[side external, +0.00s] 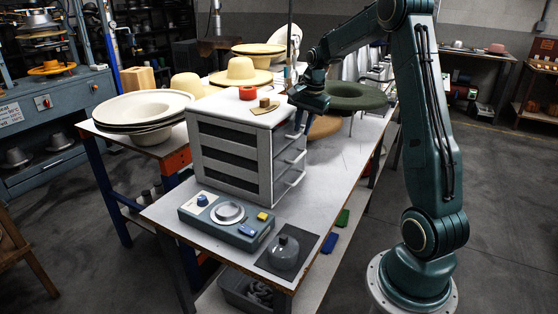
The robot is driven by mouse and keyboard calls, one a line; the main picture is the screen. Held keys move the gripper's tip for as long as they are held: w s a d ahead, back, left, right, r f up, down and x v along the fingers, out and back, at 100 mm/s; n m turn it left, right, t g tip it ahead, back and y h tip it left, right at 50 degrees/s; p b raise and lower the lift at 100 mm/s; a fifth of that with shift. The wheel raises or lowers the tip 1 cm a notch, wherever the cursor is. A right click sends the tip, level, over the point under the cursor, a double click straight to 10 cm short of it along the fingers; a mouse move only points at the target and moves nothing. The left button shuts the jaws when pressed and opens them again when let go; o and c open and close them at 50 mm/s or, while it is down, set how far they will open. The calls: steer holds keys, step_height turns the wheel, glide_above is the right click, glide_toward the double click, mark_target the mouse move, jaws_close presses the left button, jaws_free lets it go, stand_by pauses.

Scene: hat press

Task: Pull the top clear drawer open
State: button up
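A grey drawer cabinet (238,117) stands on the white work table, with dark, see-through-looking panels on its left side. Its stacked drawers have pale bar handles on the right-hand face. The top drawer (283,137) looks closed, flush with the ones below. My gripper (299,123) points down beside the upper edge of that face, close to the top handle. Its fingers are small and dark, and partly hidden against the cabinet. I cannot tell whether they touch the handle or how far apart they are.
A red tape roll (248,93) and a small wooden block (265,103) lie on the cabinet top. A control box (226,216) and a dark pad (287,251) with a grey domed object are in front. A green hat (352,96) stands behind my gripper.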

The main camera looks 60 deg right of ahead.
steer(key=shift+c, duration=0.2)
jaws_close()
steer(key=s, duration=1.4)
steer(key=shift+s, duration=0.15)
steer(key=shift+o, duration=0.2)
jaws_free()
step_height(320, 180, up, 12)
steer(key=s, duration=0.2)
